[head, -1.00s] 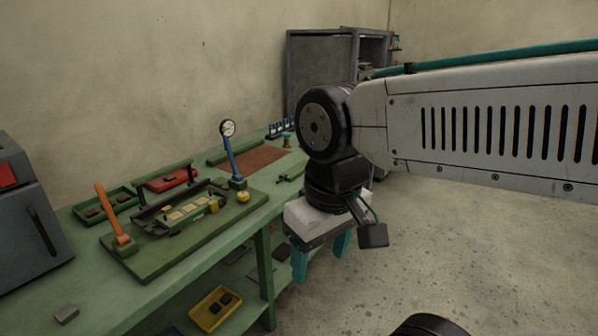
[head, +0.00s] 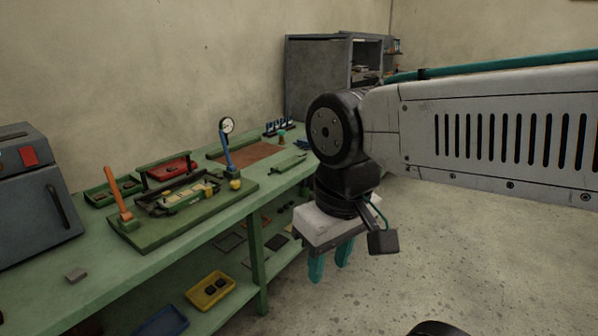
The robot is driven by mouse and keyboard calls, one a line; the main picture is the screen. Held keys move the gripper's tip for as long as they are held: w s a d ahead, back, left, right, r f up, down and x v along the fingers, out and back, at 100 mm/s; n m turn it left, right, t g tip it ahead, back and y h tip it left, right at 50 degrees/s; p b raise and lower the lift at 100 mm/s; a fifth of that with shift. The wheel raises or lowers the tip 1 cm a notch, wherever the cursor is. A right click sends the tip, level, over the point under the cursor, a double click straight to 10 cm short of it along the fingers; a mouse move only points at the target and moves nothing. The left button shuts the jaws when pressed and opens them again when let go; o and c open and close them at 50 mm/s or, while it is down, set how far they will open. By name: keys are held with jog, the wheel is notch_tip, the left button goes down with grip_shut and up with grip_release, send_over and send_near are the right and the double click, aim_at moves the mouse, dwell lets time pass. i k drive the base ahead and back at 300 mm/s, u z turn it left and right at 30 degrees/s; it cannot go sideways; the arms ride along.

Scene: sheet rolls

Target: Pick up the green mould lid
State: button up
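My gripper (head: 331,262) hangs in front of the bench, over the floor side, with its teal fingers pointing down. The fingers are apart with nothing between them. A flat green piece with a dark bit on it (head: 287,165) lies on the green bench (head: 210,235), behind and left of my gripper. It may be the green mould lid, but it is too small to be sure. A mould (head: 183,197) with yellowish cavities and green parts sits on a green board (head: 150,240). My gripper touches none of these.
An orange lever (head: 118,196) and a blue lever with a gauge (head: 226,145) rise from the board. A red piece (head: 172,171) lies behind the mould. A grey machine (head: 35,215) stands at left. A yellow tray (head: 211,291) is on the lower shelf.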

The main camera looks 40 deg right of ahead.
aim_at(285, 166)
jog(key=z, duration=0.7)
jog(key=i, duration=0.4)
jog(key=z, duration=0.95)
jog(key=i, duration=1.65)
jog(key=u, duration=0.65)
jog(key=i, duration=0.75)
jog(key=u, duration=0.45)
